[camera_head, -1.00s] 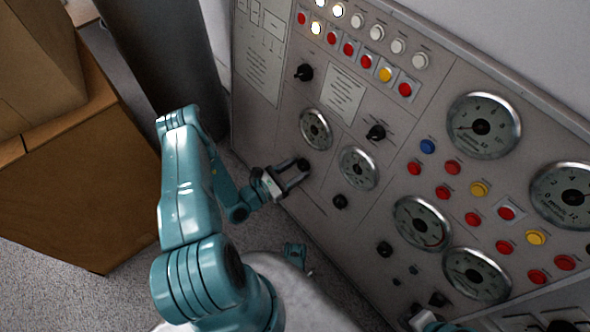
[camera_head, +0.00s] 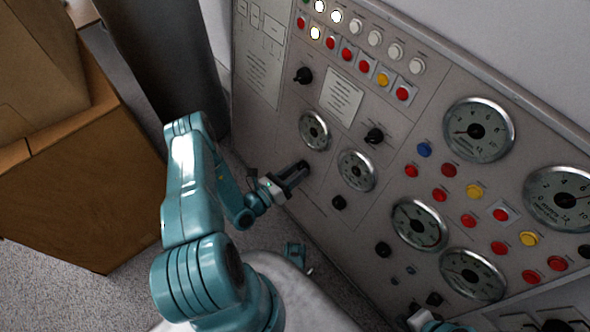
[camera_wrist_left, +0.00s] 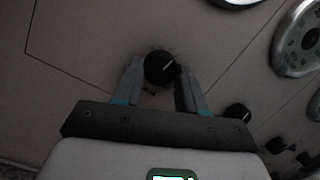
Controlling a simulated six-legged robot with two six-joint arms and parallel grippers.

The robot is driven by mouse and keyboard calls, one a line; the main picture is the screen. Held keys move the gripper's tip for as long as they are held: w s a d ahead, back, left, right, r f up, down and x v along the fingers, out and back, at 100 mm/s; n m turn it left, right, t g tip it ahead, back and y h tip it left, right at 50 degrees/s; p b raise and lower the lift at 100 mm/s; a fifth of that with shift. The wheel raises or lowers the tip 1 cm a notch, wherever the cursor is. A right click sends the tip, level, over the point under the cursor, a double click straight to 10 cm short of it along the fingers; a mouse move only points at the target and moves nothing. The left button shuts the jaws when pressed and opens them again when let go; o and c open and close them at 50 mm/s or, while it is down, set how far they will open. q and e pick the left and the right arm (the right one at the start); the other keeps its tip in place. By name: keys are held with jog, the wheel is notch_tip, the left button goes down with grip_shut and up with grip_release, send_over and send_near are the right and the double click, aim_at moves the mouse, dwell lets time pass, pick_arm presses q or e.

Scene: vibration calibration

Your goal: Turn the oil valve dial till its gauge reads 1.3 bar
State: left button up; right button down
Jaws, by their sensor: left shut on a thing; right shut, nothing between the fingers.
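A round black dial (camera_wrist_left: 160,68) with a white pointer line is on the grey panel, between the fingers of my left gripper (camera_wrist_left: 156,86) in the left wrist view. The line points right and slightly up. In the head view my left gripper (camera_head: 298,172) reaches the panel from the left and is shut on this dial, which its fingers largely hide. A small round gauge (camera_head: 314,130) is above the dial; its reading is too small to tell. Panel labels are not legible. My right gripper (camera_head: 424,310) is only partly in view at the bottom edge, shut and empty.
Another gauge (camera_head: 356,170) with a black knob (camera_head: 339,202) below it is just right of my left gripper. Larger gauges (camera_head: 478,130), coloured buttons and more knobs fill the right side. Brown boxes (camera_head: 80,190) and a dark column (camera_head: 165,60) stand left.

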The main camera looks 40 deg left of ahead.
pick_arm(q)
jog(key=n, duration=0.3)
jog(key=n+y+p, duration=0.1)
jog(key=n, duration=0.2)
jog(key=shift+d+y, duration=0.2)
jog(key=shift+y, duration=0.1)
jog(key=shift+n, duration=0.3)
jog(key=o, duration=1.1)
jog(key=shift+c, duration=0.2)
jog(key=s+p, duration=0.4)
jog(key=s, duration=1.2)
jog(key=shift+s+d+r, duration=0.15)
jog(key=shift+s+d, duration=0.05)
